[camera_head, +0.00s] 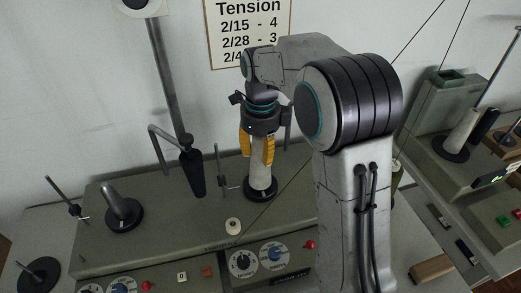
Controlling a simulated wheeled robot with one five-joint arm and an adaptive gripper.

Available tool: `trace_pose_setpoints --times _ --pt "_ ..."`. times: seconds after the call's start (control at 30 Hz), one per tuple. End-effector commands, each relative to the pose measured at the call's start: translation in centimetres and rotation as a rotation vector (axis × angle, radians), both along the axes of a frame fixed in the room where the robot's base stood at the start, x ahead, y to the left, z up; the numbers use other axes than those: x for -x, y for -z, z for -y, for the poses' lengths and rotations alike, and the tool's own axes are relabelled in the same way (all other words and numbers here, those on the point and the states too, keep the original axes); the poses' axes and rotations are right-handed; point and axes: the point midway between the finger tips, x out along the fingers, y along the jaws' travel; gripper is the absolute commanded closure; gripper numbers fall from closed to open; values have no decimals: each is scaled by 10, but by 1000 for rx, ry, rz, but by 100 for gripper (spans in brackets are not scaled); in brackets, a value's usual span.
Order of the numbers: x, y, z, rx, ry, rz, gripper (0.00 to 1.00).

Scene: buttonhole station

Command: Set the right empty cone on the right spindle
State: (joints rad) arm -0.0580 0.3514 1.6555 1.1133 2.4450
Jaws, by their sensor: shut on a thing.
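My gripper (257,158), with orange fingers, points down and is shut on a pale empty cone (261,178). The cone is upright over the round black base (261,195) of the right spindle, and its lower end appears to meet that base. The spindle's pin is hidden, and I cannot tell whether a small gap is left under the cone. The fingers hide the cone's upper part. A grey cone-shaped piece (120,204) stands on another black base to the left.
The grey-green machine top (180,220) carries a dark upright post (193,172) left of my gripper and a thin guide rod (219,172) close beside it. A small white disc (233,226) lies in front. Dials and red knobs line the front panel. Another machine (455,130) stands at right.

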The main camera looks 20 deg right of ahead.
Motion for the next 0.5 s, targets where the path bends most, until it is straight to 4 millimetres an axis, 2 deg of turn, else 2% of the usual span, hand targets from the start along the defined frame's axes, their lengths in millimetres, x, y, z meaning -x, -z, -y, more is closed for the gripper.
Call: trace_pose_setpoints --times 0.5 --pt "0 5 0 0 0 0 81"
